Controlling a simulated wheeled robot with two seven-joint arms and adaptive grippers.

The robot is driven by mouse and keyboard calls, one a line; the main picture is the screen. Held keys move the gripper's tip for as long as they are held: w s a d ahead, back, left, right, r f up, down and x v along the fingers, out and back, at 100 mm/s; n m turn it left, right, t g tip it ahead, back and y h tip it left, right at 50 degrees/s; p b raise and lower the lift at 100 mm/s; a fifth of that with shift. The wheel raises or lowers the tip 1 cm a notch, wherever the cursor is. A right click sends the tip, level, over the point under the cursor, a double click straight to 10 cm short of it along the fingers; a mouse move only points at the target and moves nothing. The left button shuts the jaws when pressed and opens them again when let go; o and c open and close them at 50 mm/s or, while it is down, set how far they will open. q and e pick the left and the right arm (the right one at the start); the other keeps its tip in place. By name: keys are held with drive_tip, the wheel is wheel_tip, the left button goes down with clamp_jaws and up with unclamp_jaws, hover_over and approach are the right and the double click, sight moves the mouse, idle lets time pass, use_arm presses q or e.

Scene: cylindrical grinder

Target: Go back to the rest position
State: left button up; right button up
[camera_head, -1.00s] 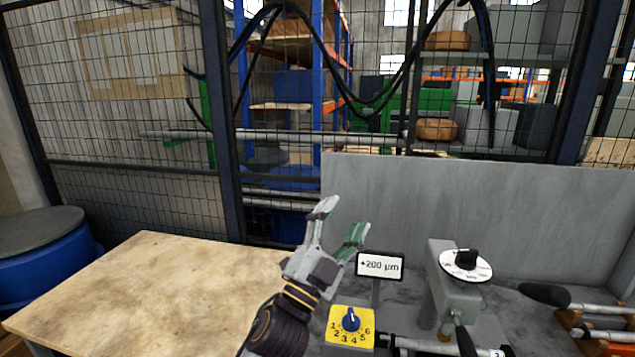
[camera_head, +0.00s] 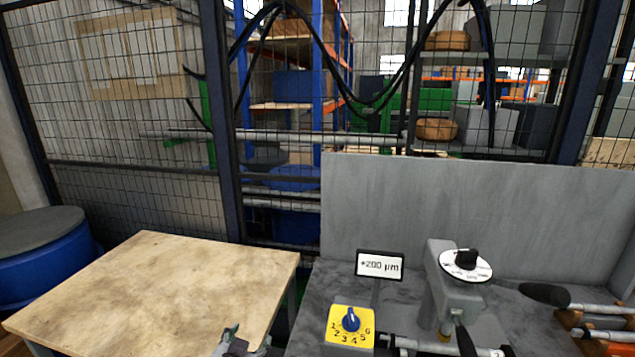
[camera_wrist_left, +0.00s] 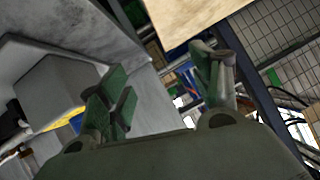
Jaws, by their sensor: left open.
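My left gripper (camera_head: 240,345) is at the bottom edge of the head view, in front of the wooden table's near right corner, with only its fingertips showing. In the left wrist view its two green-padded fingers (camera_wrist_left: 165,90) stand wide apart with nothing between them. My right gripper is not in either view. The grinder (camera_head: 450,295) stands on the grey bench to the right, with a white dial on top. A yellow panel with a blue knob (camera_head: 351,320) and a display reading +200 µm (camera_head: 379,265) stand left of it.
A bare wooden table (camera_head: 160,285) is at the left, with a blue drum (camera_head: 45,255) beyond it. A grey back panel (camera_head: 470,210) rises behind the bench. A wire mesh fence (camera_head: 130,120) closes off the back. Black-handled tools (camera_head: 545,294) lie at the right.

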use_arm(q)
drive_tip(key=s+a+f+n+g, duration=0.1)
drive_tip(key=s+a+f+g, duration=0.25)
drive_tip(key=s+f, duration=0.4)
drive_tip(key=s+a+f+n+g, duration=0.1)
drive_tip(key=s+a+f+g, duration=0.3)
drive_tip(key=s, duration=0.7)
wheel_tip(320, 180, down, 34)
drive_tip(key=s+d+g, duration=0.1)
drive_tip(key=s+g, duration=0.1)
drive_tip(key=s+a+f, duration=0.2)
drive_tip(key=s+f, duration=0.8)
drive_tip(key=s, duration=0.1)
drive_tip(key=s+a+f+g, duration=0.1)
drive_tip(key=s+a+f, duration=0.1)
drive_tip(key=s+f, duration=0.8)
drive_tip(key=shift+s, duration=0.75)
drive_tip(key=shift+m, duration=0.3)
